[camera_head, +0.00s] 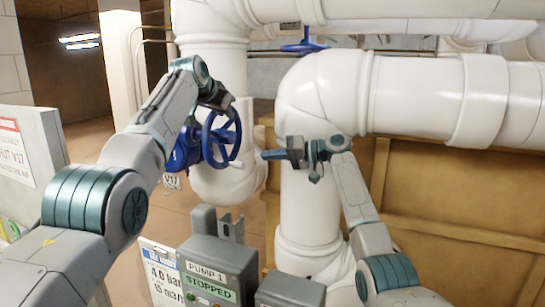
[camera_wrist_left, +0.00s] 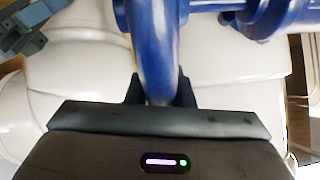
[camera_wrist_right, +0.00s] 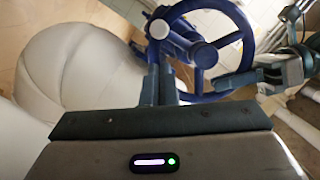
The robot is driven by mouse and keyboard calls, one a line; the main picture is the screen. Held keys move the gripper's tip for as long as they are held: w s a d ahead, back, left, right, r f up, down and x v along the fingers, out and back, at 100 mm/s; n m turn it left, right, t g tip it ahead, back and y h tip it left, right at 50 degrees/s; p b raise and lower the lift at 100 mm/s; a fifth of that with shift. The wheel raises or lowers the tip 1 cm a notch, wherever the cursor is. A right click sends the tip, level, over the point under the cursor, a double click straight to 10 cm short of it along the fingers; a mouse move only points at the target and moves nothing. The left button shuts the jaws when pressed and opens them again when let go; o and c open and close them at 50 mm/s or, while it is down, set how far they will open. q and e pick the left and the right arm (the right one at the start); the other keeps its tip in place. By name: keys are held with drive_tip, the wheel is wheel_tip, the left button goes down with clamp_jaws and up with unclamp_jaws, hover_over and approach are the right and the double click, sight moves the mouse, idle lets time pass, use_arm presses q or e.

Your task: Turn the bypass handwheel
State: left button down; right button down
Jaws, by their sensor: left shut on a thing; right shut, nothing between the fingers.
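A blue handwheel (camera_head: 237,139) with spokes stands on a blue valve body (camera_head: 185,150) at a white pipe. A tag (camera_head: 171,182) reading V17 is below it; I see no bypass label. My left gripper (camera_head: 218,104) is at the top of the wheel. In the left wrist view its fingers (camera_wrist_left: 158,92) are shut on the thick blue rim (camera_wrist_left: 154,40). My right gripper (camera_head: 265,155) is shut and empty, to the right of the wheel and apart from it. In the right wrist view its fingers (camera_wrist_right: 161,85) overlap the wheel (camera_wrist_right: 238,38), which is beyond them.
A second blue handwheel (camera_head: 305,46) is higher up, behind the large white pipe (camera_head: 420,97). A grey box (camera_head: 212,262) labelled PUMP 1 STOPPED stands low in front. A sign panel (camera_head: 22,150) is at the left. A brown wooden wall (camera_head: 450,195) is behind my right arm.

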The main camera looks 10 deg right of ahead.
sight(232, 160)
use_arm(q)
drive_tip(key=shift+r, duration=0.2)
use_arm(e)
drive_tip(key=x, duration=0.6)
drive_tip(key=shift+w+a, duration=0.2)
drive_tip(key=shift+a, duration=0.1)
drive_tip(key=shift+s+a+f, duration=0.25)
drive_tip(key=shift+s+f, duration=0.05)
use_arm(q)
drive_tip(key=shift+w+d+f, duration=0.15)
drive_tip(key=shift+w, duration=0.05)
use_arm(e)
drive_tip(key=shift+f+m, duration=0.3)
use_arm(q)
drive_tip(key=c, duration=1.3)
unclamp_jaws()
drive_tip(key=shift+s, duration=0.1)
drive_tip(key=shift+o, duration=0.2)
drive_tip(key=shift+s, duration=0.15)
use_arm(e)
drive_tip(key=shift+s+a+r, duration=0.15)
drive_tip(key=shift+s+r, duration=0.05)
drive_tip(key=shift+s, duration=0.05)
drive_tip(key=shift+w, duration=0.1)
